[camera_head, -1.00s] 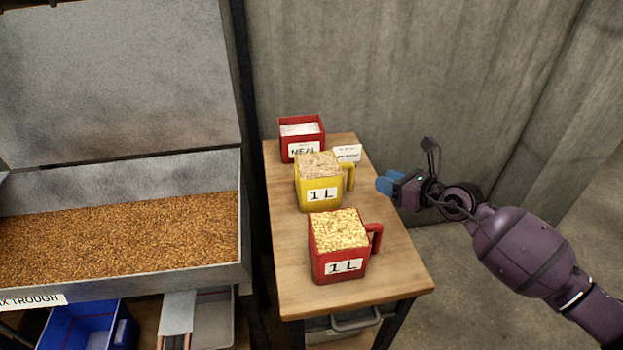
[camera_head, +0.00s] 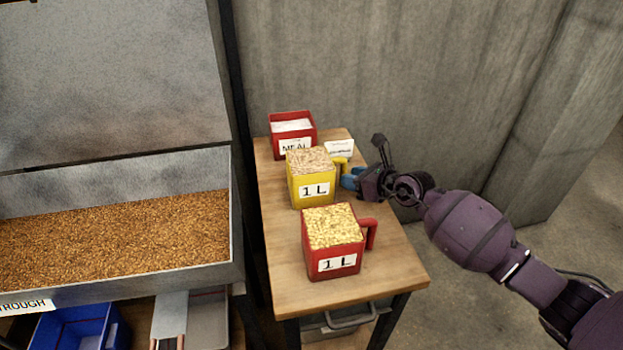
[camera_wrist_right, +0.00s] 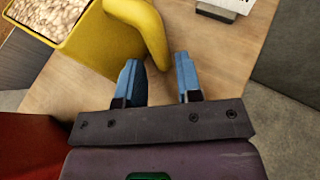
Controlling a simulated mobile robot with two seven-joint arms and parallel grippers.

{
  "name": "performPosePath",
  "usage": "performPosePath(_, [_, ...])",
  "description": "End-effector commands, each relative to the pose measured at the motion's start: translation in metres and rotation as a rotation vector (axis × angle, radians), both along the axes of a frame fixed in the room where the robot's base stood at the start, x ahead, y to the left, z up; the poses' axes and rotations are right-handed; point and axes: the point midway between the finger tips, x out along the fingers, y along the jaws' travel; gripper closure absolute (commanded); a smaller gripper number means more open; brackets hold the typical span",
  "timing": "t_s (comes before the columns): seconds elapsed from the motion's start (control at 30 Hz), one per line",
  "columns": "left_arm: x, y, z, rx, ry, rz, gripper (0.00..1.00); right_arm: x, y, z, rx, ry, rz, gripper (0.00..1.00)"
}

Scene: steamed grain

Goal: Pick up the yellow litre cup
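The yellow litre cup (camera_head: 311,187) stands upright on the small wooden table, labelled "1 L" and filled with pale flakes. Its handle (camera_head: 341,167) points right, toward my right gripper (camera_head: 352,178). In the right wrist view the yellow cup (camera_wrist_right: 93,45) is at the upper left, with its handle (camera_wrist_right: 152,30) just beyond the blue fingertips. My left gripper is not in view.
A red "1 L" cup (camera_head: 333,250) of yellow grain stands in front of the yellow one. A red "MEAL" box (camera_head: 291,143) and white card (camera_head: 339,148) stand behind. The table (camera_head: 385,265) has bare room at front right. A grain trough (camera_head: 236,215) is left.

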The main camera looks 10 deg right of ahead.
Motion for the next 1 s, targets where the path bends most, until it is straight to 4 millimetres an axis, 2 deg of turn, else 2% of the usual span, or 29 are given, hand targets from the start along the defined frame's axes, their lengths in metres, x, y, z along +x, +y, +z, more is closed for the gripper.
performPosePath(0.13, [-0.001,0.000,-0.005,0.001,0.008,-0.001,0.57,0.013,0.009,-0.008,0.001,0.000,0.000,0.67])
performPosePath(0.43, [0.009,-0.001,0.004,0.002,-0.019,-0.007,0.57,0.016,0.011,-0.008,0.000,-0.001,-0.001,0.67])
performPosePath(0.47, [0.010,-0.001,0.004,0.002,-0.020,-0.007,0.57,0.016,0.011,-0.008,0.000,-0.001,-0.001,0.69])
performPosePath(0.67, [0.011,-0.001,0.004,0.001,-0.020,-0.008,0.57,0.016,0.011,-0.008,0.001,0.000,-0.001,0.99])
performPosePath(1.0, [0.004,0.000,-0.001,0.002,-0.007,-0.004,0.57,0.016,0.011,-0.008,0.001,0.000,-0.001,1.00])
